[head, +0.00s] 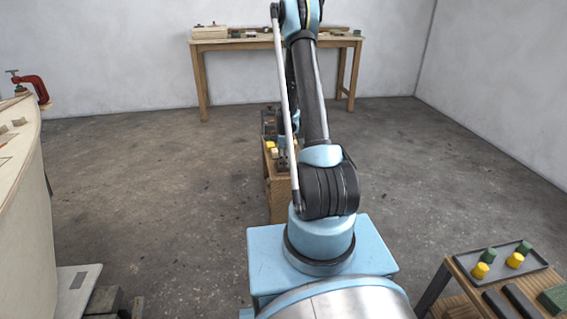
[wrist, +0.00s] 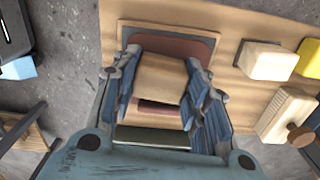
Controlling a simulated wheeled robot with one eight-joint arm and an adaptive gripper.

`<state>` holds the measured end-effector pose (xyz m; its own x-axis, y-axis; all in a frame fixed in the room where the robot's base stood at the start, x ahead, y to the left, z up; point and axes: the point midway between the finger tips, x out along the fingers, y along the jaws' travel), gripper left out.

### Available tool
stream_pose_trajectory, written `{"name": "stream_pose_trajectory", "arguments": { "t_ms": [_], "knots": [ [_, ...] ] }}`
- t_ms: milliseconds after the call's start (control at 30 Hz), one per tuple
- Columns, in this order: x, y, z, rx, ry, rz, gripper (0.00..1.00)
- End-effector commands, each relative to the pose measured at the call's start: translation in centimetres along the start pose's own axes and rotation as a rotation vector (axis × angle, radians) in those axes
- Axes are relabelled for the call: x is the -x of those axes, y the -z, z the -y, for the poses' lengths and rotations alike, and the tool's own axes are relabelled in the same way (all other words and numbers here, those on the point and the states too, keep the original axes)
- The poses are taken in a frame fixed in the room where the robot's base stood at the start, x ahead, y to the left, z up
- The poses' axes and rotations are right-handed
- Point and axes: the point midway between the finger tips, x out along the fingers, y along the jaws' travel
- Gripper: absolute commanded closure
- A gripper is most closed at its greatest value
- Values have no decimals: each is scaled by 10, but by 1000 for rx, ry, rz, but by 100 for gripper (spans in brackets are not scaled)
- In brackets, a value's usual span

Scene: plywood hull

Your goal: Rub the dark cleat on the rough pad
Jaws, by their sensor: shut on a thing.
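My gripper (wrist: 164,66) shows in the wrist view, its blue-grey fingers on both sides of a tan wooden block (wrist: 160,78). It is shut on this block, which looks light, not dark. A reddish-brown pad (wrist: 199,47) in a pale frame lies on the wooden bench top behind and beneath the block. The block covers much of the pad, and I cannot tell whether they touch. I cannot make out a separate dark cleat for sure.
In the wrist view a pale block (wrist: 265,60), a yellow block (wrist: 309,58) and a wooden brush-like tool (wrist: 287,114) lie right of the pad. In the head view a tray (head: 540,263) of pegs stands lower right, the hull (head: 25,200) at left; open floor lies between.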

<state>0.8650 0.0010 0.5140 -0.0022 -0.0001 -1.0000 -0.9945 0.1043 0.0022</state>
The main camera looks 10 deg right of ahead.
Motion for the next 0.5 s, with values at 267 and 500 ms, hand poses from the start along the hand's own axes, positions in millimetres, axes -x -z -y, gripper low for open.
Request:
{"name": "stream_pose_trajectory", "arguments": {
  "t_ms": [267, 500],
  "knots": [
    [1, -2, 19, 0, 1, 0, 78],
    [1, -3, 25, 0, 1, 0, 78]
  ]
}}
